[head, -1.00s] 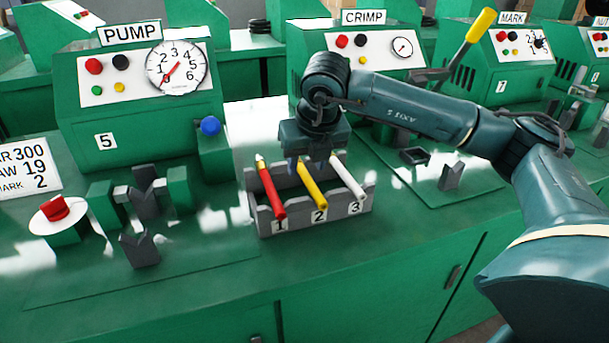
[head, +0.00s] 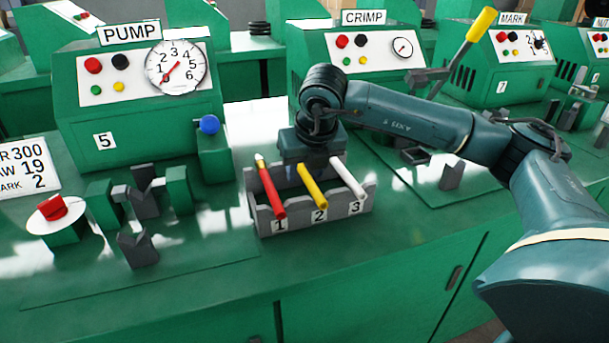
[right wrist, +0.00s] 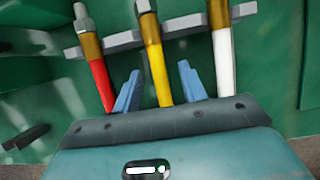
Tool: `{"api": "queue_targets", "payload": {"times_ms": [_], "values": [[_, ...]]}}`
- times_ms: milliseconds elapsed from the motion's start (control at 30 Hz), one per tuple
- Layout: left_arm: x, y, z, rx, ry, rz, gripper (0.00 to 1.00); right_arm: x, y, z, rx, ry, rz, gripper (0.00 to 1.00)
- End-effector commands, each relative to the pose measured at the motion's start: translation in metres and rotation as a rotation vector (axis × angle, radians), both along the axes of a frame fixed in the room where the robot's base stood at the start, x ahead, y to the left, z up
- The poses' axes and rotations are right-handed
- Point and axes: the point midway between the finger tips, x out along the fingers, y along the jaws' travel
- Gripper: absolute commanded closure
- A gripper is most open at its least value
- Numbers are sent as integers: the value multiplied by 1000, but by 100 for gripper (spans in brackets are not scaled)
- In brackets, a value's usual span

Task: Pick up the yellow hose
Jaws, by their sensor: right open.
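The yellow hose (head: 313,186) lies tilted in slot 2 of a grey rack (head: 310,220), between a red hose (head: 271,190) in slot 1 and a white hose (head: 348,178) in slot 3. My right gripper (head: 308,162) is low at the back of the rack in the head view, its fingertips hidden there. In the right wrist view, its two blue fingers (right wrist: 158,68) are apart, one on each side of the yellow hose (right wrist: 157,62), with gaps visible. The red hose (right wrist: 99,80) and white hose (right wrist: 223,62) lie outside the fingers. My left gripper is not in view.
The crimp machine (head: 365,60) stands behind my right arm, with a yellow-handled lever (head: 480,25) at its right. The pump machine (head: 135,105) and a blue knob (head: 210,125) are left of the rack. The bench in front of the rack is clear.

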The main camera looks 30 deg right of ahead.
Motion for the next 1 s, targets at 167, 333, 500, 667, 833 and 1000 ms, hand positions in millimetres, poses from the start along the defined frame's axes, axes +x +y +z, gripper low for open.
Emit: {"api": "queue_targets", "payload": {"times_ms": [167, 333, 500, 667, 833, 1000], "values": [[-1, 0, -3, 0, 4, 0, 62, 0, 0, -2, 0, 0, 0, 58], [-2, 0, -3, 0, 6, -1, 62, 0, 0, -1, 0, 0, 0, 58], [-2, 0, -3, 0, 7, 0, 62, 0, 0, -1, 0, 0, 0, 69], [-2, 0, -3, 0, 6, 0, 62, 0, 0, -1, 0, 0, 0, 82], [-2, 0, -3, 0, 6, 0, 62, 0, 0, -1, 0, 0, 0, 96], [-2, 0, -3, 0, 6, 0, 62, 0, 0, -1, 0, -1, 0, 100]]}}
